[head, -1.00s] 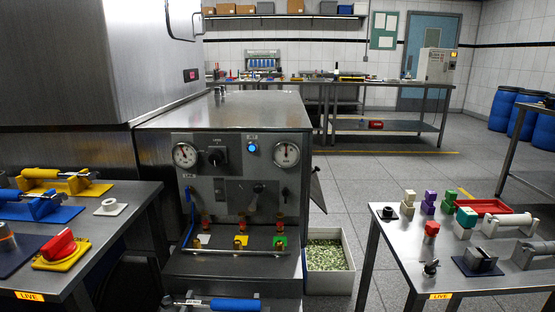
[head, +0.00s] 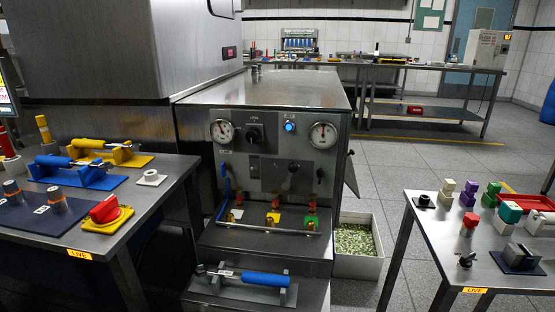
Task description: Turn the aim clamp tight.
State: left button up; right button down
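I cannot tell for sure which part is the aim clamp. On the left table a red knob stands on a yellow plate (head: 106,213). A lever with a blue handle (head: 265,279) lies on a low plate at the front of the metal machine. The machine's front panel has a black knob (head: 254,133), a lit blue button (head: 289,126) and a grey lever (head: 291,172). Neither of my grippers is in view.
The left table (head: 160,205) also holds blue and yellow handled fixtures. The right table (head: 450,232) carries coloured blocks and a red tray (head: 527,202). A white bin (head: 358,262) of green pieces stands beside the machine. Floor is clear behind the right table.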

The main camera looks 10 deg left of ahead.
aim_at(320, 172)
jog(key=u, duration=0.55)
jog(key=k, duration=0.65)
jog(key=u, duration=0.7)
jog(key=i, duration=1.1)
jog(key=z, duration=0.3)
